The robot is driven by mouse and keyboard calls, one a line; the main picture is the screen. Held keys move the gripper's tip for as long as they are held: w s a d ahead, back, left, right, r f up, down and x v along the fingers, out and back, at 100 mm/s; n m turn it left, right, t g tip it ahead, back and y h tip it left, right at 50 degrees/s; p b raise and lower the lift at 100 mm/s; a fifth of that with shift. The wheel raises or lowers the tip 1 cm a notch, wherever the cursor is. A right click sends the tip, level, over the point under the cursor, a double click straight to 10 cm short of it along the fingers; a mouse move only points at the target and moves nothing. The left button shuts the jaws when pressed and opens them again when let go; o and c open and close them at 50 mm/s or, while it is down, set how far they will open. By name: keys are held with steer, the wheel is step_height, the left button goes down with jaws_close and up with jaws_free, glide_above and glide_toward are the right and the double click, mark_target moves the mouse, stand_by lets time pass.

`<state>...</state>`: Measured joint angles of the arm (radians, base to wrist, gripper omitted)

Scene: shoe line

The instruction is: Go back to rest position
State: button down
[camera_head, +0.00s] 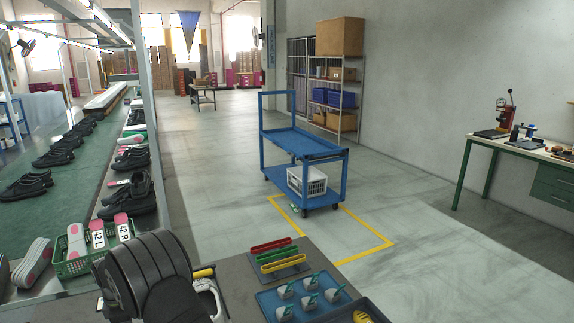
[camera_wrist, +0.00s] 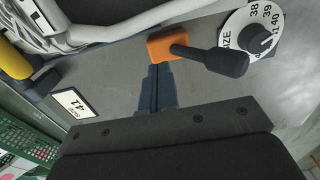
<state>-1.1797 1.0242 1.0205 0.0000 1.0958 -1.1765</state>
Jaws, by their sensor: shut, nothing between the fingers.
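My gripper (camera_wrist: 158,72) shows in the wrist view, with its two dark fingers together and nothing between them. The fingertips point at a grey surface, close to an orange block (camera_wrist: 166,46) with a black handle (camera_wrist: 212,60). I cannot tell whether they touch the block. In the head view I cannot make out the fingers; a large dark ribbed shape (camera_head: 150,270) fills the lower left and hides part of the bench.
A white size dial (camera_wrist: 252,30) and a size card (camera_wrist: 75,103) lie near the gripper. The bench holds a blue tray (camera_head: 262,300) of several pieces and coloured bars (camera_head: 284,264). A green basket (camera_head: 72,268) is at left. A blue cart (camera_head: 305,145) stands beyond on open floor.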

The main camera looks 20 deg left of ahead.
steer(key=shift+w+a, duration=2.9)
